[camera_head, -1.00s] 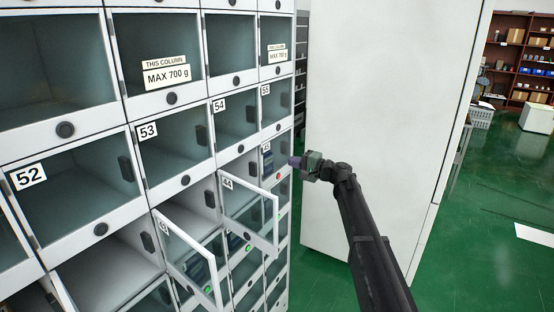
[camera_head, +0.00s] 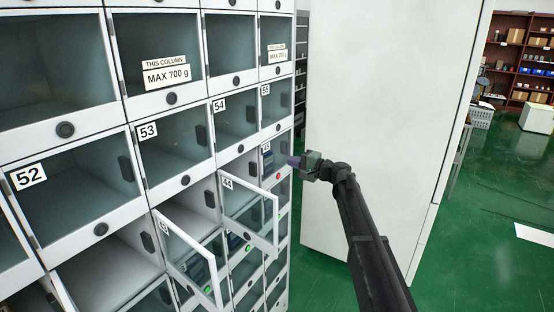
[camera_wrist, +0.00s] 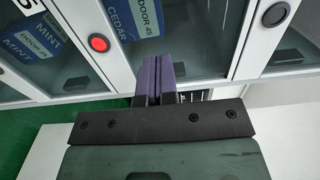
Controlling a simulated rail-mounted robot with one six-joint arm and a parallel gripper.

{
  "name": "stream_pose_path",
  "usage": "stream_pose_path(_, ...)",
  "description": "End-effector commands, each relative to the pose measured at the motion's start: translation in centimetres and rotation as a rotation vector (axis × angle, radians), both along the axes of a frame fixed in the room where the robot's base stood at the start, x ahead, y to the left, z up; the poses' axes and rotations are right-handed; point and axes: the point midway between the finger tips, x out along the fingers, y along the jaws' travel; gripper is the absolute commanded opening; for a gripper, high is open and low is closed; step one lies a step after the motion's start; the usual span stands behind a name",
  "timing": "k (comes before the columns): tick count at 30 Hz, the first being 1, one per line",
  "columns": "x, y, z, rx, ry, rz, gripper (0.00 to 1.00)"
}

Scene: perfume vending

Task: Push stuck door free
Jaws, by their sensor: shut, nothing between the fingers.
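Door 45 (camera_head: 283,158) is a small clear-paned locker door at the right edge of the cabinet, and it looks closed. A red light (camera_head: 278,176) glows below it, and the light also shows in the wrist view (camera_wrist: 98,43). Behind the pane stands a blue box (camera_wrist: 140,14) labelled CEDAR DOOR 45. My gripper (camera_head: 292,161) has purple fingers that are shut together and empty. In the wrist view the fingertips (camera_wrist: 160,62) point at the right part of the door's pane, very close to it. I cannot tell whether they touch it.
Door 44 (camera_head: 275,232) and door 43 (camera_head: 212,299) stand swung open to the left of my gripper, and a green light (camera_head: 248,248) shows nearby. A tall white panel (camera_head: 380,90) rises behind my arm.

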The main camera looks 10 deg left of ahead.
Motion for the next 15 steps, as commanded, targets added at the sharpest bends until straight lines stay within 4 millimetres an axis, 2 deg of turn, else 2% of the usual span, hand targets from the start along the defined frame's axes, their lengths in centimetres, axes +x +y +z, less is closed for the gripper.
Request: stream_pose_path(15,0.5,1.3,0.0,0.0,0.0,0.0,0.0)
